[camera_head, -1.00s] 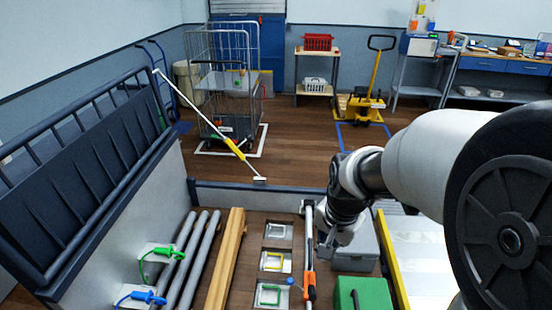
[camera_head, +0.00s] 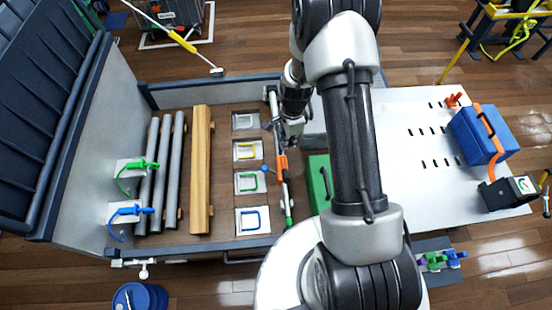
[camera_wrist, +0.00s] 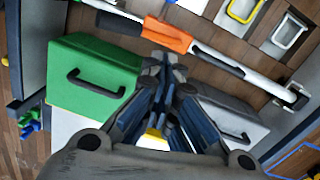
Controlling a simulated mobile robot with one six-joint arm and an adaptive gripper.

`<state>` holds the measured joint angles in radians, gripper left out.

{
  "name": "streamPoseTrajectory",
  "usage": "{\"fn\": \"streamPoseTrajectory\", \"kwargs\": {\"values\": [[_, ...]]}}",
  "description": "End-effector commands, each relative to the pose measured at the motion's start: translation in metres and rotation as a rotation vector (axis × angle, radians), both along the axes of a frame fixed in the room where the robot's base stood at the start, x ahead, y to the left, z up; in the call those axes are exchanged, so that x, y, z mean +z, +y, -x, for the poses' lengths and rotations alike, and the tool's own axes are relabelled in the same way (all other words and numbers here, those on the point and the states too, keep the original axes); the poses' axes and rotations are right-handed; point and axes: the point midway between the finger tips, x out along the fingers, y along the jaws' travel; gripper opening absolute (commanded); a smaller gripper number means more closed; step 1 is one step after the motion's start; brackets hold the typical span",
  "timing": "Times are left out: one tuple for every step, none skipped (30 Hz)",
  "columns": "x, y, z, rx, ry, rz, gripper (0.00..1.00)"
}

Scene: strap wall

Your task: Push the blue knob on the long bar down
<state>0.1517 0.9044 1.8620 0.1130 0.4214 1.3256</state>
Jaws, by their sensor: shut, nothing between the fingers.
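The long bar (camera_head: 285,185) lies lengthwise on the wooden bed, with white, dark and green parts and an orange sleeve (camera_head: 281,163). A small blue knob (camera_head: 265,168) shows at its left side beside the sleeve. My gripper (camera_head: 293,138) is over the bar's right side, farther back than the knob. In the wrist view my gripper (camera_wrist: 165,72) is shut and empty, with its tips just below the orange sleeve (camera_wrist: 168,35) in the picture. I cannot make out the knob in the wrist view.
A green case (camera_head: 319,182) lies right of the bar, and a grey case (camera_wrist: 228,118) shows beside it in the wrist view. Floor plates with coloured loops (camera_head: 248,183) line the bar's left. Farther left are a wooden beam (camera_head: 201,170) and grey pipes (camera_head: 163,180).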

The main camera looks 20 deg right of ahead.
Motion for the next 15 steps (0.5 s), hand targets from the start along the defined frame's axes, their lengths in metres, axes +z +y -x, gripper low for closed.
{"fn": "streamPoseTrajectory", "kwargs": {"values": [[-0.002,0.000,0.000,0.001,0.001,0.000,0.00],[-0.003,0.000,0.000,0.001,0.001,0.000,0.00],[-0.006,0.001,0.001,0.001,0.002,0.000,0.00],[-0.009,0.001,0.001,0.001,0.002,0.000,0.00],[-0.013,0.001,0.001,0.002,0.002,0.000,0.00],[-0.019,0.001,0.001,0.002,0.002,0.000,0.00],[-0.025,0.001,0.002,0.002,0.003,0.000,0.00],[-0.031,0.002,0.002,0.003,0.004,0.000,0.00],[-0.039,0.002,0.003,0.003,0.004,0.000,0.00],[-0.046,0.003,0.003,0.003,0.004,0.000,0.00],[-0.053,0.003,0.003,0.003,0.004,0.000,0.00],[-0.062,0.004,0.003,0.003,0.004,0.000,0.00],[-0.068,0.004,0.004,0.003,0.004,-0.001,0.00],[-0.075,0.004,0.004,0.002,0.003,0.000,0.00],[-0.084,0.005,0.004,0.002,0.004,0.000,0.00]]}}
